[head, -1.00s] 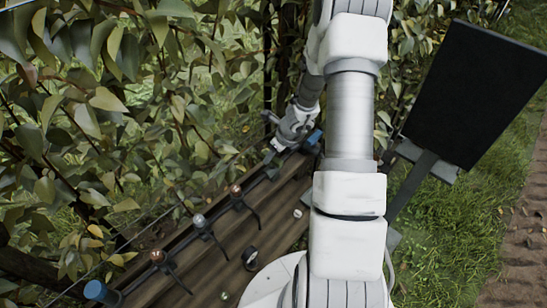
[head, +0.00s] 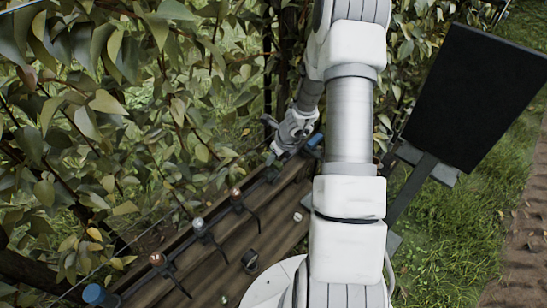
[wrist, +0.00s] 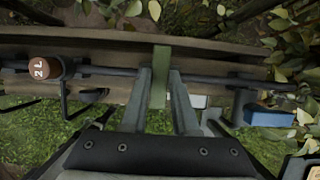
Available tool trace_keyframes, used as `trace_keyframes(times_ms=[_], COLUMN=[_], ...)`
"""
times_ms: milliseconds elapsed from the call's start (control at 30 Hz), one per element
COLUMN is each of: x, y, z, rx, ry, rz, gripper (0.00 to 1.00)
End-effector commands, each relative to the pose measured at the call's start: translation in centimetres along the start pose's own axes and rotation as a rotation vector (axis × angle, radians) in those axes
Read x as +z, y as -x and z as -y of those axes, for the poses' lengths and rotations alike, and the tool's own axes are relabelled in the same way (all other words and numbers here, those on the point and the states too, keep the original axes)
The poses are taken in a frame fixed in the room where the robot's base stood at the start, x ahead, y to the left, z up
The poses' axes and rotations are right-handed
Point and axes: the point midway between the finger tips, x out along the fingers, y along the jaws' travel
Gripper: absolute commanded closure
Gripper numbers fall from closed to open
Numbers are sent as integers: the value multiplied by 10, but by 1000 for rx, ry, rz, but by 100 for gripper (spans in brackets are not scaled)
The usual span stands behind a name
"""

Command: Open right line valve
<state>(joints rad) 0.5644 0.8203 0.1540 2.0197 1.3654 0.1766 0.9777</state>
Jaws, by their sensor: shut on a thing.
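The line is a dark pipe (wrist: 105,72) along a wooden beam, running across the wrist view. A flat green lever (wrist: 161,78) stands across the pipe, and I take it for the right line valve's handle. My gripper (wrist: 163,88) is shut on this lever, with one finger on each side. In the wrist view the lever lies roughly at right angles to the pipe. In the head view my gripper (head: 277,154) is at the pipe's right end, near a blue end cap (head: 314,143). There the lever is mostly hidden by the gripper.
Several round-headed fittings on brackets line the pipe to the left, one a brown "2 L" knob (wrist: 46,68). Another blue cap (head: 95,293) ends the pipe at lower left. Leafy branches (head: 130,110) hang close behind. A black panel (head: 475,95) stands at right.

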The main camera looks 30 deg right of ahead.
Motion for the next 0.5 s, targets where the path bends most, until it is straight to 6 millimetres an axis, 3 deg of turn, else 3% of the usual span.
trace_keyframes(times_ms=[267, 500], x=[1, 1], y=[2, 2], z=[0, 2], rx=[31, 99], ry=[76, 241], rz=[-2, -2], gripper=[100, 100])
